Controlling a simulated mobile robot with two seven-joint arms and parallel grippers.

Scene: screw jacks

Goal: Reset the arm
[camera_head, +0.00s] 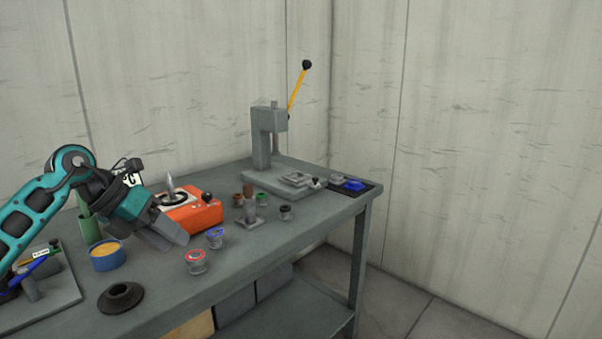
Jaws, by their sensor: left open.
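My left arm (38,205) is teal and black and comes in from the left over the bench. My left gripper (172,232) points down to the right, above the bench between the blue tin and the orange box. Its grey fingers are seen from the side and nothing shows between them. My right gripper is not in view.
On the bench (150,310) stand an orange box (197,215), a blue tin (107,257), a black ring (121,297), several small jars such as a red-lidded one (195,262), and a grey press (264,140) with a yellow lever (297,88). A blue part (354,185) lies at the right end.

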